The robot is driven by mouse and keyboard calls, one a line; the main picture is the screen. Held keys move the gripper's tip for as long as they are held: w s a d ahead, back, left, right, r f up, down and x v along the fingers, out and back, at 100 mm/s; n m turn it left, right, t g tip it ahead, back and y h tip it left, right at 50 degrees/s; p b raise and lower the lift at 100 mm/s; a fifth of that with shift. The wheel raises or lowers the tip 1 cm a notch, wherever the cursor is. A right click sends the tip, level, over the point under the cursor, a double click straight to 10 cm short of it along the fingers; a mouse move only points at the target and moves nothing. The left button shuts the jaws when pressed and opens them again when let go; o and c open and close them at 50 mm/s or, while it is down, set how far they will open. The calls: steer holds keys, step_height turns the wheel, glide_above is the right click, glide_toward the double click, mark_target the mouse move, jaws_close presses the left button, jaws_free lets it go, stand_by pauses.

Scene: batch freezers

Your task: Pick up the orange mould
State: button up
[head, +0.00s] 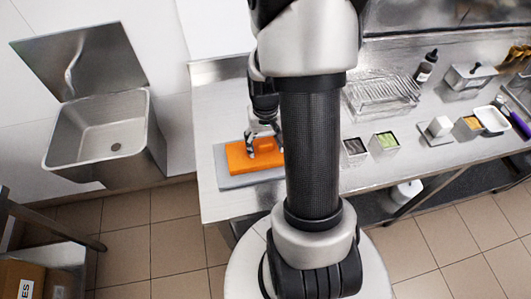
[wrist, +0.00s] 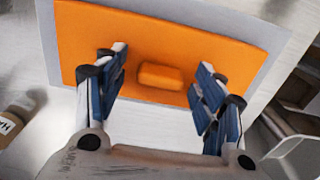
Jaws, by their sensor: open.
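The orange mould (head: 240,157) is a flat orange slab with a raised block in its middle. It lies on a grey mat (head: 272,174) on the steel counter, at the left end. In the wrist view the orange mould (wrist: 200,45) fills the upper middle, with its raised block (wrist: 160,76) between my fingers. My gripper (wrist: 157,84) is open, with one blue-padded finger on each side of the block and a gap on both sides. In the head view my gripper (head: 264,147) is over the mould, and my arm hides the mould's right part.
Right of my arm on the steel counter (head: 215,100) stand small square containers (head: 384,141), a wire rack (head: 378,95), a dark bottle (head: 426,66) and a white tray (head: 492,119). A steel sink (head: 98,130) stands apart at the left. The counter behind the mould is clear.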

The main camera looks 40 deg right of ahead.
mark_target(266, 144)
steer(key=shift+f, duration=0.1)
steer(key=shift+c, duration=0.3)
steer(key=c, duration=1.1)
step_height(266, 144, up, 20)
steer(key=p, duration=0.5)
